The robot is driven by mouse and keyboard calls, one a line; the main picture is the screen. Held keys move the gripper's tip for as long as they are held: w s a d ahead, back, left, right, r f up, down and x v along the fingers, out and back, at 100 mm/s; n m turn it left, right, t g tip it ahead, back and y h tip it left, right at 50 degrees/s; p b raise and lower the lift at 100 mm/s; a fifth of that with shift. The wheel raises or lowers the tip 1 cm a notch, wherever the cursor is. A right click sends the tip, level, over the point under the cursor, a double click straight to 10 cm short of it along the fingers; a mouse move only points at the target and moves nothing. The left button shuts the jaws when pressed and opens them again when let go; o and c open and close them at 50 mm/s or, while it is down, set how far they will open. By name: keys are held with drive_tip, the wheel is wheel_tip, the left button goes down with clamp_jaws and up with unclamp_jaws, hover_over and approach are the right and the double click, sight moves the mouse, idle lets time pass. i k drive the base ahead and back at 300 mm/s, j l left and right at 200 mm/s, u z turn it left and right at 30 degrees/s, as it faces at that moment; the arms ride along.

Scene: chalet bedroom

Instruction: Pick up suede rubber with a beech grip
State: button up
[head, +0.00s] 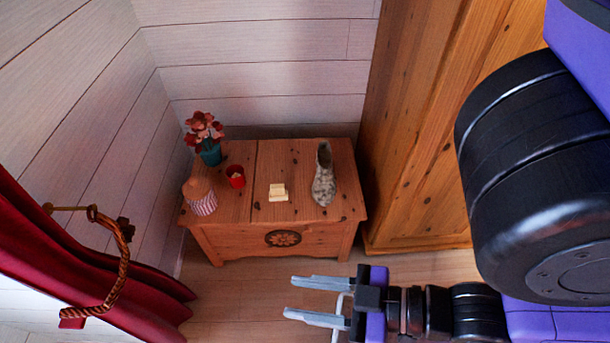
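A small pale, cream-coloured block-like thing (278,192) lies on top of the wooden chest (285,155), near the middle of its front half. It looks like the suede rubber with a beech grip, but it is too small to tell its suede face from its grip. My gripper (289,297) is in front of the chest and nearer to me, at the bottom of the picture. Its two grey fingers are spread apart and point left, with nothing between them. It is well apart from the block.
On the chest stand a grey speckled shoe-like thing (324,178) to the block's right, a red cup (236,177), a striped, brown-topped thing (200,196) and a potted flower (210,154) to its left. A wooden wardrobe (415,130) stands right; a red curtain (100,275) hangs left.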

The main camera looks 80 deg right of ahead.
sight(277, 193)
drive_tip(key=z, duration=1.2)
